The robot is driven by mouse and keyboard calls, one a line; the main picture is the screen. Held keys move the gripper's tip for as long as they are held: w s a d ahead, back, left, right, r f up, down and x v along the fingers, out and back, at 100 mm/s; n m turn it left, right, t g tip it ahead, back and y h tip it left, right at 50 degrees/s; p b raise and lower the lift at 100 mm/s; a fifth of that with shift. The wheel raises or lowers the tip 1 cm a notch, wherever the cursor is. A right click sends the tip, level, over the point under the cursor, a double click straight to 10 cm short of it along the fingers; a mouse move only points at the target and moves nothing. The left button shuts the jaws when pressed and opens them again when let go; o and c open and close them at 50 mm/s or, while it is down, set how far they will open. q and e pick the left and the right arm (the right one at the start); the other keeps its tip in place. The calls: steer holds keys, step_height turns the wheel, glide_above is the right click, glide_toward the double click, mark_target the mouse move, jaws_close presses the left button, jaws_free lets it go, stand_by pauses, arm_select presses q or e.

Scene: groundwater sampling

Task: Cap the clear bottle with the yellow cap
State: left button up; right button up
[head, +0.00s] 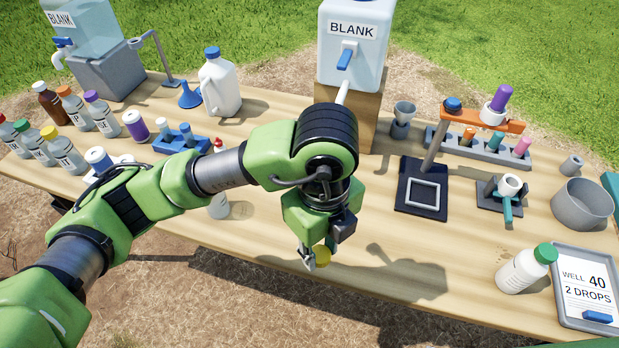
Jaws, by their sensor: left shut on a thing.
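My left gripper (313,258) points down over the front middle of the table. The arm covers part of the table's middle, and I cannot make out an uncapped clear bottle. Several clear bottles with coloured caps, one purple-capped (103,116), stand at the left. A bottle with a red tip (218,205) is partly hidden behind my arm. My right gripper is not in view.
A white green-capped bottle (519,274) and a tablet reading "WELL 40, 2 DROPS" (560,309) are at the front right. A dark stand (419,211), grey pot (581,204) and BLANK container (350,66) stand further back. The tabletop right of my gripper is clear.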

arm_select(q)
steer(key=w+a+r+n, duration=0.1)
steer(key=a+n, duration=0.9)
steer(key=n, duration=0.4)
steer(key=w+a+r+n, duration=0.1)
steer(key=a+n, duration=1)
steer(key=n, duration=0.3)
steer(key=shift+w+a+n, duration=0.2)
steer(key=shift+w+n, duration=0.1)
steer(key=shift+w, duration=0.1)
